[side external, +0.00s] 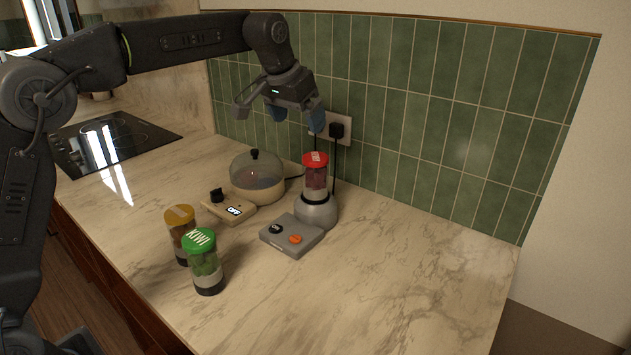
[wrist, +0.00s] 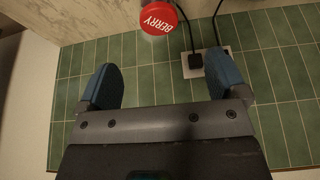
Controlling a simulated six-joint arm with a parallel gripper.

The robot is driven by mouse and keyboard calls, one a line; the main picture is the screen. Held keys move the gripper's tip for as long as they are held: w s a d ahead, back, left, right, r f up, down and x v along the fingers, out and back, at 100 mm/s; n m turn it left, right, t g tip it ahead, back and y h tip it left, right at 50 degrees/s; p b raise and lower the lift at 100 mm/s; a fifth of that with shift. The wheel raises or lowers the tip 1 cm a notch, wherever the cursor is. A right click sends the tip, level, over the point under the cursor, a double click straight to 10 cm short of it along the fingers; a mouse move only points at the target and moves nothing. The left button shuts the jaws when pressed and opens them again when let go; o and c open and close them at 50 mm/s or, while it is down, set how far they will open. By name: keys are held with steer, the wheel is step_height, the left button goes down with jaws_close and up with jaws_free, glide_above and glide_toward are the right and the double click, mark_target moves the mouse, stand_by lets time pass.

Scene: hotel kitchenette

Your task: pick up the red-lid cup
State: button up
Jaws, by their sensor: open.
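The red-lid cup (side external: 315,178) stands upright on a grey blender base near the tiled wall. Its red lid (wrist: 157,18) reads "BERRY" and shows at the top of the wrist view, beyond and between my fingers. My gripper (side external: 297,115) is open and empty, above the counter and higher than the cup, a little to its left in the side view. In the wrist view my gripper (wrist: 164,88) has its two blue-padded fingers spread wide. The cup's body is mostly hidden under its lid in the wrist view.
A green-lid cup (side external: 204,262) marked "KIWI" and a yellow-lid cup (side external: 180,235) stand at the front left. A domed cooker (side external: 257,178) is left of the blender, and a grey control box (side external: 292,236) is in front. A wall outlet with plugs (side external: 337,129) is behind. The counter's right side is clear.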

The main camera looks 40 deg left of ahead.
mark_target(314, 157)
steer(key=x, duration=1.3)
steer(key=shift+w+d+f, duration=0.1)
steer(key=shift+w+d, duration=0.1)
steer(key=c, duration=1.3)
